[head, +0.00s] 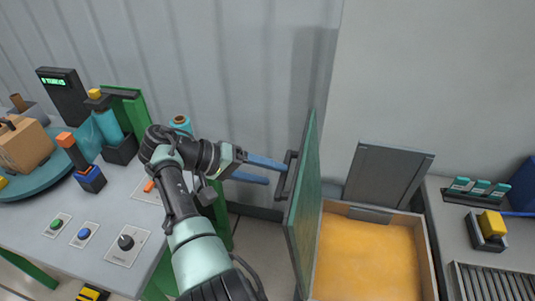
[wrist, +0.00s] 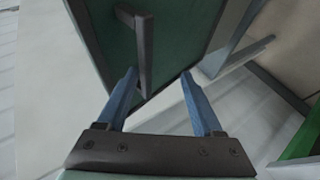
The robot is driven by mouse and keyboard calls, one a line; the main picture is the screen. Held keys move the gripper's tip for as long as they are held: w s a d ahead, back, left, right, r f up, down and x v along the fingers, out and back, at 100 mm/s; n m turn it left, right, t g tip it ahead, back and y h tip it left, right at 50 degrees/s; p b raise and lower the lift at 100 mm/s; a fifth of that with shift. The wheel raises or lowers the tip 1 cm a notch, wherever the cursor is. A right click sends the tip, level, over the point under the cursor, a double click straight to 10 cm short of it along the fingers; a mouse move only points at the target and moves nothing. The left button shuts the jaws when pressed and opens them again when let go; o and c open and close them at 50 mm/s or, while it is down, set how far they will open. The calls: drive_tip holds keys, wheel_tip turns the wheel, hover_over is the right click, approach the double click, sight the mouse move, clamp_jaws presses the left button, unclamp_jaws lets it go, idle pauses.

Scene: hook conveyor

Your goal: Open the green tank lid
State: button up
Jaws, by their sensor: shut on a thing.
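The green tank lid (head: 305,215) stands almost upright along the left side of the tank (head: 428,265), whose top is uncovered and shows an orange-yellow fill. A dark bar handle (head: 287,175) sits on the lid's left face. It also shows in the wrist view (wrist: 145,52), with the green lid face (wrist: 180,35) behind it. My gripper (head: 278,172) comes from the left, its two blue fingers at the handle. It is shut on the handle, with the fingers well apart; the exact contact is unclear. The lid's far face is mostly hidden.
A grey panel (head: 388,175) stands tilted behind the tank. A control bench (head: 60,205) with buttons, a dial and a turquoise round table (head: 45,180) is on the left. A roller conveyor (head: 495,282) and yellow-topped block (head: 490,225) are on the right.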

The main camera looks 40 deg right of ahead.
drive_tip(key=b+v, duration=0.3)
drive_tip(key=v, duration=0.9)
drive_tip(key=shift+a, duration=0.3)
drive_tip(key=shift+w+r, duration=0.1)
drive_tip(key=shift+r, duration=0.05)
